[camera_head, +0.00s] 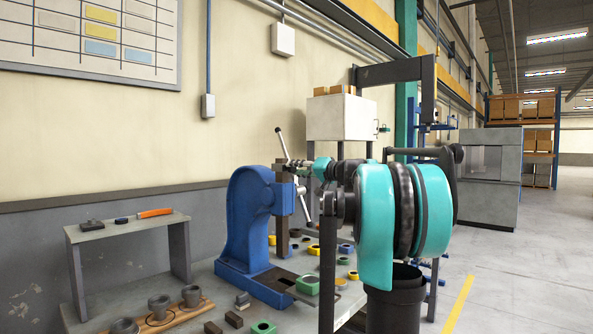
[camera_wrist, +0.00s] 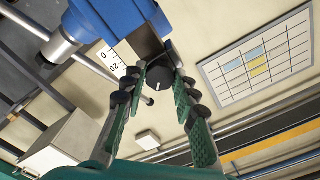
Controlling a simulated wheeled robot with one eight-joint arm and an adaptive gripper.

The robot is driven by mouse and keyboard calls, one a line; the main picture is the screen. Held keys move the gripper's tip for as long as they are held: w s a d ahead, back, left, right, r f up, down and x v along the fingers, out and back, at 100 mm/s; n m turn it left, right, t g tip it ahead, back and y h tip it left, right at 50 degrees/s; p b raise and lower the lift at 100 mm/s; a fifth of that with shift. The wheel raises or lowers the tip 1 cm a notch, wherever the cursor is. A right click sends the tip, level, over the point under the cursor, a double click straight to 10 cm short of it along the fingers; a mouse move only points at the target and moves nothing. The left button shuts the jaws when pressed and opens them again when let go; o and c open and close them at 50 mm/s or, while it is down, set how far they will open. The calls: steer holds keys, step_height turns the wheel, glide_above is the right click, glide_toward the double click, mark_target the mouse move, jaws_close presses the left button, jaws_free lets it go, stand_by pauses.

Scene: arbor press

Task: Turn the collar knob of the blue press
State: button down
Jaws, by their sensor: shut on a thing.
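The blue press (camera_head: 247,225) stands on the bench in the head view, with its dark ram (camera_head: 283,232) and a bright lever bar at its head. In the wrist view its blue head (camera_wrist: 115,18) fills the top, beside a white scale marked 0 and 20 (camera_wrist: 108,62). The dark round collar knob (camera_wrist: 154,79), with a white mark on its face, sits below the head. My gripper (camera_wrist: 158,75) has its two green-padded fingers on either side of the knob, shut on it. In the head view my gripper (camera_head: 296,163) is small at the press head, and the knob cannot be made out.
Several coloured rings and blocks (camera_head: 263,326) lie on the bench around the press. A small raised shelf (camera_head: 125,228) with an orange-handled tool stands at left. A wooden rack (camera_head: 160,318) holds grey cups in front. A pale box (camera_head: 341,117) stands behind my arm.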

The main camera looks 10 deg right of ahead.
steer(key=m, duration=0.8)
steer(key=shift+m, duration=0.3)
stand_by(0.3)
steer(key=c, duration=1.2)
jaws_free()
steer(key=v, duration=1.2)
steer(key=shift+f, duration=0.1)
